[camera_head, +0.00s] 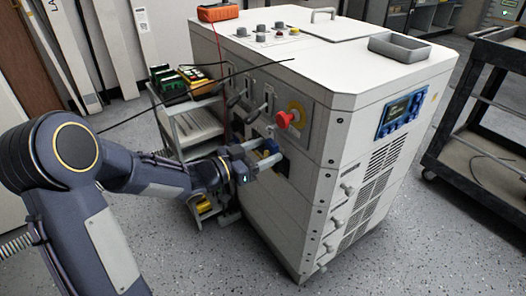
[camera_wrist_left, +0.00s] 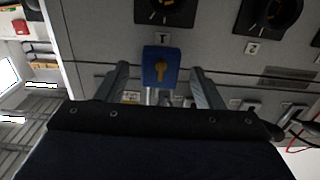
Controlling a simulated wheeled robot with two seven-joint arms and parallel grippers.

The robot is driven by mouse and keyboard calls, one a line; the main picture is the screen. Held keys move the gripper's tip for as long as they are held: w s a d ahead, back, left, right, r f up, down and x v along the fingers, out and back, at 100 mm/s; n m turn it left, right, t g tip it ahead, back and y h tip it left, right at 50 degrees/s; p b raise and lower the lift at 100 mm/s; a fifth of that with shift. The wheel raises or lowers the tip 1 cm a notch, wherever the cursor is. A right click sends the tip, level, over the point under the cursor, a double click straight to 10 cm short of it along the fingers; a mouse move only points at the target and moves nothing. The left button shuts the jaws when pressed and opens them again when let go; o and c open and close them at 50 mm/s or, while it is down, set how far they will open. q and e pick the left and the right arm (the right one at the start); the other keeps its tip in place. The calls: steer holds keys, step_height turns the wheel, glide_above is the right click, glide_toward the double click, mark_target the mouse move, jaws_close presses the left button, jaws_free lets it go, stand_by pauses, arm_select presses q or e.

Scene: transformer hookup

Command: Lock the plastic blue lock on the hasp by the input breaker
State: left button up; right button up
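The blue lock (camera_wrist_left: 160,68) has a brass-coloured keyhole face and metal shackle legs showing below it in the left wrist view. In the head view, a bit of blue (camera_head: 268,149) shows at the cabinet's front face, by my left gripper (camera_head: 268,158). In the wrist view, the left gripper's two fingers (camera_wrist_left: 161,85) stand apart on either side of the lock, with a visible gap on each side. A black rotary switch (camera_wrist_left: 166,10) is beside the lock, above it in the picture. I cannot make out the hasp or whether the shackle is closed. My right gripper is not in view.
The white cabinet (camera_head: 330,75) carries a red knob on a yellow plate (camera_head: 287,118) just above my gripper. A grey cart (camera_head: 190,130) stands close at the left, with a black cable above it. A dark cart (camera_head: 480,120) stands at the right. Speckled floor is free in front.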

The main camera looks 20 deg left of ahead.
arm_select(q)
steer(key=shift+p+v, duration=0.4)
steer(key=shift+v, duration=2.1)
steer(key=p+v, duration=0.2)
steer(key=v, duration=0.6)
steer(key=shift+w, duration=0.15)
